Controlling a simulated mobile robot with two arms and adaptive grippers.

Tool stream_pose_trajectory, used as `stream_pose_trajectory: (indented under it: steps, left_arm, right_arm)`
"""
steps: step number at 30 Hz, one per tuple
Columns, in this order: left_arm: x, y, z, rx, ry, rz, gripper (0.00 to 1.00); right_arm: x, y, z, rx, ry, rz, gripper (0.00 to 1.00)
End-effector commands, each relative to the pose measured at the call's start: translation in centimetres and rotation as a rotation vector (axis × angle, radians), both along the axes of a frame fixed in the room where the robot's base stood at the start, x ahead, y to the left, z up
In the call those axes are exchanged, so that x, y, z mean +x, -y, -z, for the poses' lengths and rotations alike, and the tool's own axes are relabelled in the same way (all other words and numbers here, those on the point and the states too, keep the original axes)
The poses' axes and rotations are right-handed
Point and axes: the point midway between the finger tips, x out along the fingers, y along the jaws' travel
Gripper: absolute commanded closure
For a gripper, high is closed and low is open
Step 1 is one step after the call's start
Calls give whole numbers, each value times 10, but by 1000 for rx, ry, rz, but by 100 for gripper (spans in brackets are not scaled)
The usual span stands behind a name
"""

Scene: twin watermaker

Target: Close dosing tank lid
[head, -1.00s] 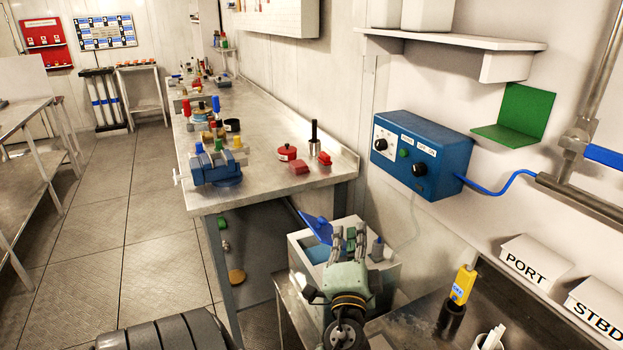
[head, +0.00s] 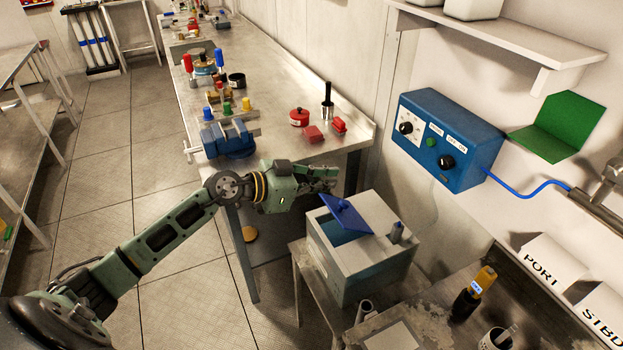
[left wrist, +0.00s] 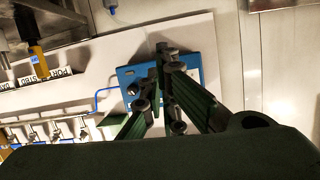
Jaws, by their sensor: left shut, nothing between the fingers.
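The dosing tank (head: 362,262) is a pale box with a bluish lower part, standing on a small metal stand. Its blue lid (head: 346,213) is tilted up, and the blue opening (head: 342,231) shows beneath it. My left gripper (head: 332,176) is just behind and above the lid's upper edge in the head view, and seems apart from it. Its fingers are shut and empty; they also show in the left wrist view (left wrist: 162,62). The tank and lid are not recognisable in the left wrist view. My right gripper is not in view.
A blue control box (head: 452,140) is on the wall right of the tank. The workbench (head: 270,110) with a blue vise (head: 228,138) lies behind my left arm. A yellow-topped tool (head: 484,279) stands in a dark holder in front right.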

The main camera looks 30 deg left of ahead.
Motion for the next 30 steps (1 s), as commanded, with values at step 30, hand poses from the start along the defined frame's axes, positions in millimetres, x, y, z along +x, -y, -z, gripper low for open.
stream_pose_trajectory:
  steps: [30]
  left_arm:
    - [54,42,66,-10,-48,0,100]
  right_arm:
    - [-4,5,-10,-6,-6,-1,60]
